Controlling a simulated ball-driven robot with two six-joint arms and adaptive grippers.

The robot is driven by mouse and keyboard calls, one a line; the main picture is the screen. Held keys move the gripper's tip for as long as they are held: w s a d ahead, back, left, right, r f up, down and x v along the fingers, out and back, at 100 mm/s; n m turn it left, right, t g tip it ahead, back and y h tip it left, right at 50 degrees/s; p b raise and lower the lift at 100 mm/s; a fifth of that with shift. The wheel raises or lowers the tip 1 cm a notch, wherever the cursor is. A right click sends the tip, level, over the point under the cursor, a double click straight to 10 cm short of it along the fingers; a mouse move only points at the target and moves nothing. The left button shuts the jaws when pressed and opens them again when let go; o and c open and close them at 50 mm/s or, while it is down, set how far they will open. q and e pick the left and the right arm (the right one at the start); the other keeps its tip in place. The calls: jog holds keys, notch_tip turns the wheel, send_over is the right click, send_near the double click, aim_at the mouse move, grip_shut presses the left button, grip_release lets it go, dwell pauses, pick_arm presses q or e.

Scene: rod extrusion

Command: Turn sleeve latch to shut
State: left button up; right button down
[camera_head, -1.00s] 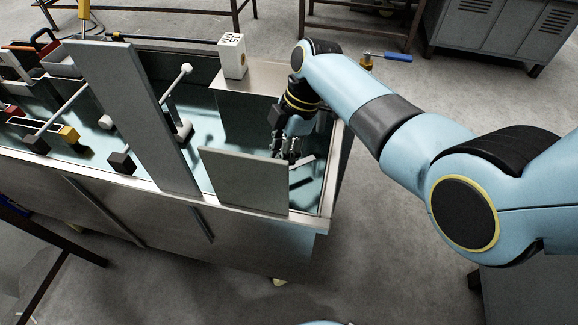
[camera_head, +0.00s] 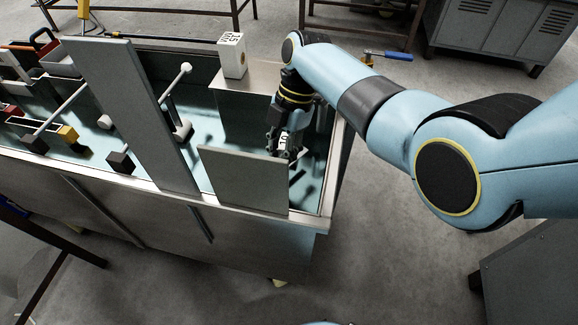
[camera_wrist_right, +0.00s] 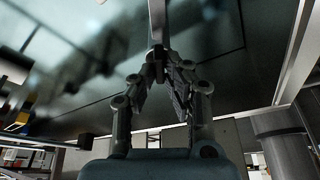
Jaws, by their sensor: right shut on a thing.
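My right gripper (camera_head: 283,152) points down into the right end of the metal trough (camera_head: 338,175), behind a low grey panel (camera_head: 243,180). In the right wrist view the right gripper (camera_wrist_right: 158,58) has its fingertips together on a narrow pale metal bar (camera_wrist_right: 157,22), which may be the sleeve latch handle. The bar runs up out of that picture, so its other end is hidden. In the head view the panel and fingers hide most of what is gripped. My left gripper is not in view.
A white printed block (camera_head: 232,54) stands on the metal ledge (camera_head: 263,76) left of my right wrist. A tall slanted grey panel (camera_head: 135,115) crosses the trough farther left. A rod with a white ball end (camera_head: 186,68) rises beside it.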

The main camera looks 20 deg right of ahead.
jog(key=shift+s+f, duration=0.1)
jog(key=shift+n+g, duration=0.4)
jog(key=shift+n, duration=0.6)
jog(key=shift+n+h+b, duration=0.35)
jog(key=shift+n+h, duration=0.05)
jog(key=shift+n, duration=0.6)
jog(key=shift+n+g, duration=0.4)
jog(key=shift+n, duration=0.4)
jog(key=c, duration=1.3)
grip_release()
